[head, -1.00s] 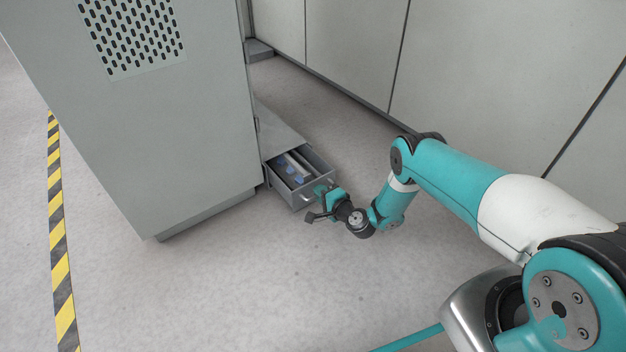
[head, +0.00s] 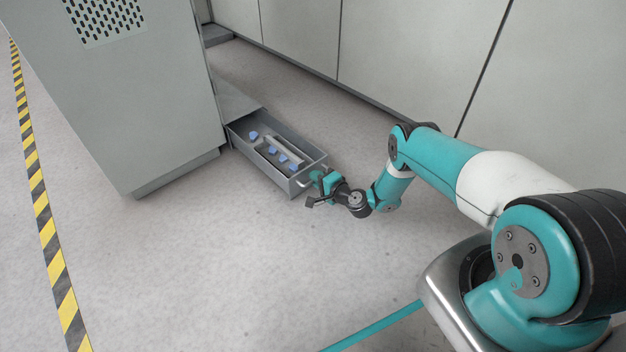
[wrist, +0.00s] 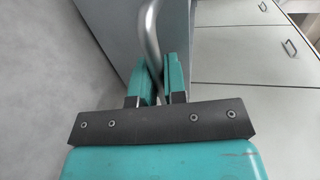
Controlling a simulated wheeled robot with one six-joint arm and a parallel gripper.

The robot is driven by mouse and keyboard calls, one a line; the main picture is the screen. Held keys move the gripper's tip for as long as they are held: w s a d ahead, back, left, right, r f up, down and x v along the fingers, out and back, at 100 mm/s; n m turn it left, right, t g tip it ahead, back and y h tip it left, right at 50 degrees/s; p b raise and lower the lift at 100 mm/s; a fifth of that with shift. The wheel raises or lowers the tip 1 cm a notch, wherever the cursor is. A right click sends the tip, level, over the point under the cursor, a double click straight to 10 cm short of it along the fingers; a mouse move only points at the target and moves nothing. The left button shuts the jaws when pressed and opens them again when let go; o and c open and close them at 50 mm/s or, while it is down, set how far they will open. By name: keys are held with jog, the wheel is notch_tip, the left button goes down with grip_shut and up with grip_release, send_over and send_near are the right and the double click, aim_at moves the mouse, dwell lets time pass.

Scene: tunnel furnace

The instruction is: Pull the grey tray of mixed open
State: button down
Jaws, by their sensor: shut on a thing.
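The grey tray (head: 261,170) is a long drawer sticking well out of the low part of the grey cabinet in the head view. Several small blue pieces (head: 273,150) and a pale bar (head: 286,151) lie inside it. My gripper (head: 311,181) is at the tray's front face. In the wrist view, my gripper (wrist: 160,85) has its two teal fingers closed around the curved metal handle (wrist: 150,40). The tray's front (wrist: 115,35) shows behind the handle. The tray's back end meets the cabinet opening.
The tall grey cabinet (head: 150,110) stands at the left, with a yellow and black floor stripe (head: 40,205) beside it. A pale panelled wall (head: 400,60) runs along the back. The floor (head: 230,260) in front of the tray is clear.

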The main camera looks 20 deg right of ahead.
jog(key=shift+s, duration=0.35)
jog(key=c, duration=1.2)
grip_release()
jog(key=shift+d, duration=0.15)
jog(key=shift+s+d+r+p, duration=0.1)
jog(key=shift+s+r+p, duration=0.05)
jog(key=shift+s+p, duration=0.3)
jog(key=shift+p+v, duration=5.4)
jog(key=shift+v, duration=2.8)
